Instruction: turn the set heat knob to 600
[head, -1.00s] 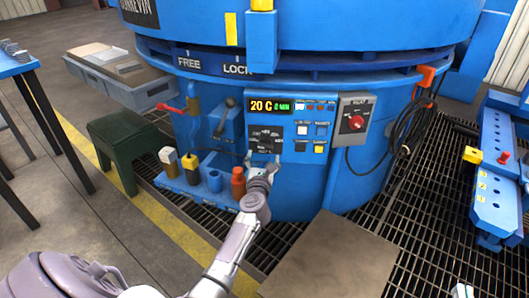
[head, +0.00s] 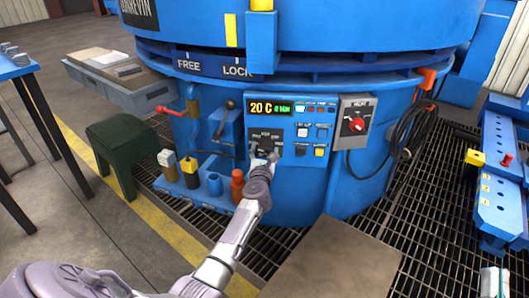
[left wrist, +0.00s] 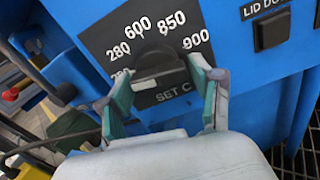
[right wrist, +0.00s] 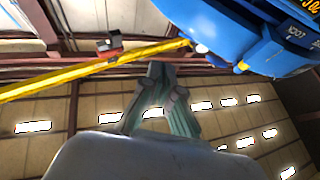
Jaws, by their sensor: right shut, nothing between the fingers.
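The set heat knob (left wrist: 158,68) is dark and round, with a pale-edged grip bar, on a black dial plate (left wrist: 105,32) marked 280, 600, 850 and 900 above "SET C". I cannot tell which number it points to. My left gripper (left wrist: 165,88) is at the knob, one finger on each side, spread apart; firm contact cannot be told. In the head view the left gripper (head: 264,158) hides part of the dial. The display (head: 270,107) reads 20 C. My right gripper (right wrist: 160,95) is shut and empty, away from the panel, with roof beams behind it.
Buttons (head: 311,132) and a red rotary switch (head: 356,125) sit right of the dial. A lever (head: 224,118) is to its left. A cable (head: 401,130) hangs at right.

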